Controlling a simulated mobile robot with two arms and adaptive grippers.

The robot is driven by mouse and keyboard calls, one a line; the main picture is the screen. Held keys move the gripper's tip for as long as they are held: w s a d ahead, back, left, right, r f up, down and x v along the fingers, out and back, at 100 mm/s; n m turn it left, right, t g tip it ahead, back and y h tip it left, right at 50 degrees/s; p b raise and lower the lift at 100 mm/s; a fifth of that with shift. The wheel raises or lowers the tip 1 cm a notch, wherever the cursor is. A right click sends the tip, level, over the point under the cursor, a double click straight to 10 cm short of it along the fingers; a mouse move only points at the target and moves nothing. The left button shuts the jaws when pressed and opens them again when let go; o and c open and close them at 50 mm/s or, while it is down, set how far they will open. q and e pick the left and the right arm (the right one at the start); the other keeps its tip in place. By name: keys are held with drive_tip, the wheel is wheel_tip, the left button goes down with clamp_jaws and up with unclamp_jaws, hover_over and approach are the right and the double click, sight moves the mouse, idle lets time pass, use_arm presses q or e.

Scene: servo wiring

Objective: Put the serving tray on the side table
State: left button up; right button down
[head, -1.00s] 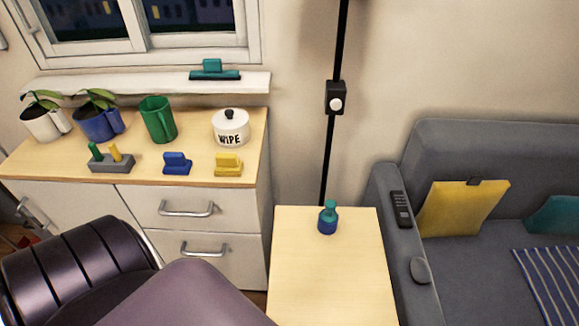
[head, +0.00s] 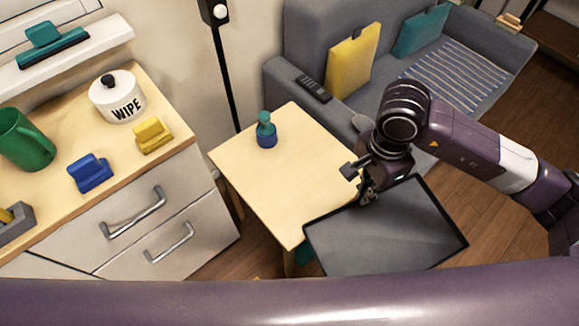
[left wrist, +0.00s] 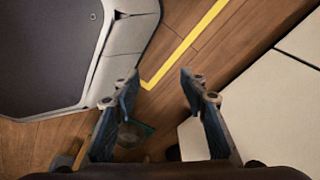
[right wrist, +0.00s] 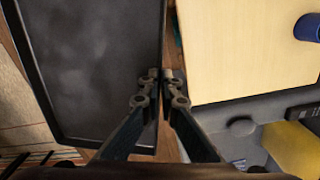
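The serving tray (head: 390,238) is dark grey with a black rim. In the head view it is off the floor, at the table's near right corner, overlapping that corner in the picture. My right gripper (head: 367,192) is shut on the tray's rim; the right wrist view shows the fingertips (right wrist: 160,80) together at the edge of the tray (right wrist: 90,60). The side table (head: 275,180) has a pale wood top; it also shows in the right wrist view (right wrist: 240,50). My left gripper (left wrist: 158,85) is open and empty above the floor, outside the head view.
A blue and teal bottle (head: 266,132) stands at the table's back left; the rest of the top is clear. A grey sofa (head: 300,65) with a remote (head: 314,88) on its arm stands behind. A drawer cabinet (head: 165,215) is at left.

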use_arm(q)
drive_tip(key=w+d+f+b, duration=0.1)
drive_tip(key=w+f+b, duration=0.1)
drive_tip(key=w+b, duration=0.75)
use_arm(e)
drive_tip(key=w+a+r+m, duration=0.1)
drive_tip(key=w+a+m, duration=0.15)
drive_tip(key=m, duration=1.35)
drive_tip(key=w+a+r+m, duration=0.1)
drive_tip(key=w+m, duration=0.3)
drive_tip(key=m, duration=1.3)
drive_tip(key=shift+t, duration=0.4)
wheel_tip(320, 180, down, 14)
drive_tip(key=b, duration=0.3)
drive_tip(key=shift+w+a, duration=0.1)
drive_tip(key=shift+y, duration=0.3)
wheel_tip(320, 180, down, 5)
drive_tip(key=shift+f+b, duration=0.15)
drive_tip(key=shift+b, duration=0.35)
use_arm(q)
drive_tip(key=w+r+t, duration=0.1)
drive_tip(key=w+r, duration=0.2)
drive_tip(key=r, duration=0.7)
drive_tip(key=shift+w+d+r, duration=0.3)
drive_tip(key=shift+d, duration=0.15)
